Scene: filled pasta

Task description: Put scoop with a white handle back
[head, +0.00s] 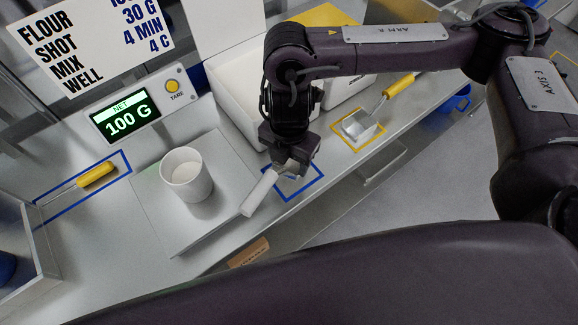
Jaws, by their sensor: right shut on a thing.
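My right gripper (287,168) comes down from the right arm and is shut on the scoop with a white handle. The white handle (261,193) slants down and left from the jaws, toward the right edge of the scale plate. The scoop's head is mostly hidden by the gripper. The gripper and scoop are over or at a blue-outlined rectangle (318,190) on the counter; I cannot tell whether the scoop touches the surface. My left gripper is not in view.
A white cup (187,174) of white powder stands on the scale plate (165,230); the display (126,117) reads 100 G. A yellow-handled scoop (398,86) lies at a yellow outline. Another yellow-handled tool (97,175) lies in a blue outline. A white bin (245,100) stands behind the gripper.

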